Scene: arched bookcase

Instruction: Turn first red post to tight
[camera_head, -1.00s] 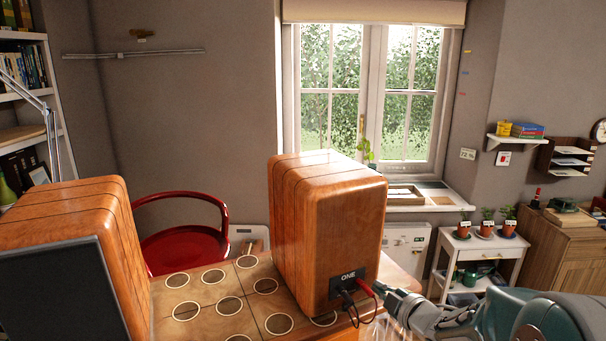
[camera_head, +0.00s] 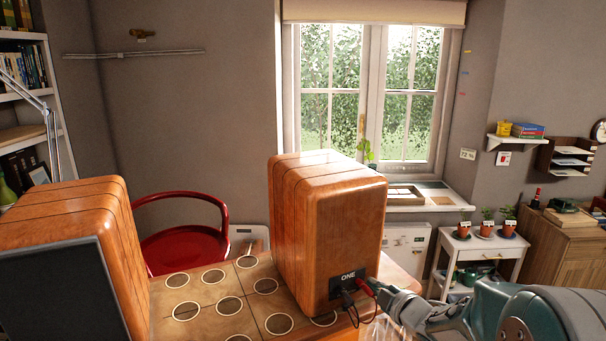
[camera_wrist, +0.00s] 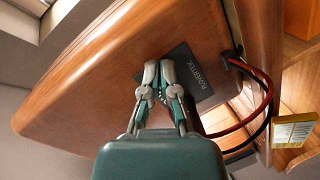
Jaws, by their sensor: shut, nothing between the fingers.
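The wooden speaker marked ONE (camera_head: 325,235) stands on the desk. Its dark terminal plate (camera_head: 346,283) carries a red post (camera_head: 367,288) and a dark one, with cables hanging below. My gripper (camera_head: 380,289) is right beside the red post at the plate's right. In the wrist view, my gripper (camera_wrist: 162,68) has its fingertips together in front of the plate (camera_wrist: 190,78), with no object seen between them. The fingers hide part of the plate, and I cannot tell whether they touch the post. A red cable (camera_wrist: 243,122) loops to the right of the plate.
A second wooden speaker (camera_head: 108,230) stands at the left. The desk top between them (camera_head: 205,283) has several round inlays. A red chair (camera_head: 185,240) is behind the desk. A small yellow-and-white box (camera_wrist: 294,130) shows at the right in the wrist view.

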